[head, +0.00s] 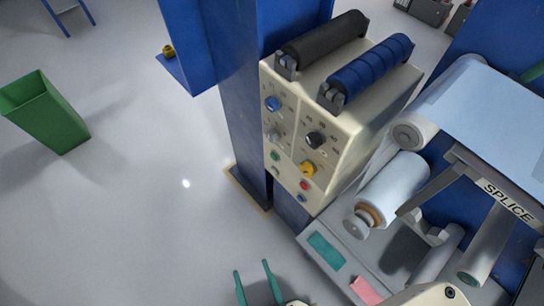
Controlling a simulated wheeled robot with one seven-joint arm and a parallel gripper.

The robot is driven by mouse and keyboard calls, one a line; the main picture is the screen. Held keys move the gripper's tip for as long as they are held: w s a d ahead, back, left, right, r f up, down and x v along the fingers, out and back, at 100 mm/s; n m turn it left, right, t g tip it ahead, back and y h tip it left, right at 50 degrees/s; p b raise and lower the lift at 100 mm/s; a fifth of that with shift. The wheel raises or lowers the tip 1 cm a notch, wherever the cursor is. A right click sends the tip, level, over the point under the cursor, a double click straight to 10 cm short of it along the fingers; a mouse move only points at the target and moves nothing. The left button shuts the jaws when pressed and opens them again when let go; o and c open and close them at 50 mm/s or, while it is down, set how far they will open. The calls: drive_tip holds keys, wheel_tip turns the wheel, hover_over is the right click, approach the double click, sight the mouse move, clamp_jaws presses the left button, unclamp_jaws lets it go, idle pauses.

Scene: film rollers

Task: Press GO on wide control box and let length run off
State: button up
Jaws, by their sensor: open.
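A cream control box (345,125) is mounted beside a blue column, its front split into two panels. The left panel has a blue knob (272,103), a grey knob (273,135) and a green button (275,156). The right panel has a black knob (315,140), a yellow knob (307,168), a red button (304,184) and a small blue button (301,197). The labels are too small to read, so I cannot tell which is GO. My gripper (253,268) is open and empty, its two teal fingers apart, below the box and clear of it.
A black roller (325,40) and a blue roller (370,68) sit on the box top. Right of it are a white film roll (393,190) and a bar marked SPLICE (507,200). A blue column (225,100) stands left. A green bin (45,112) stands on open floor.

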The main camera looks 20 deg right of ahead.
clamp_jaws()
idle(1.5)
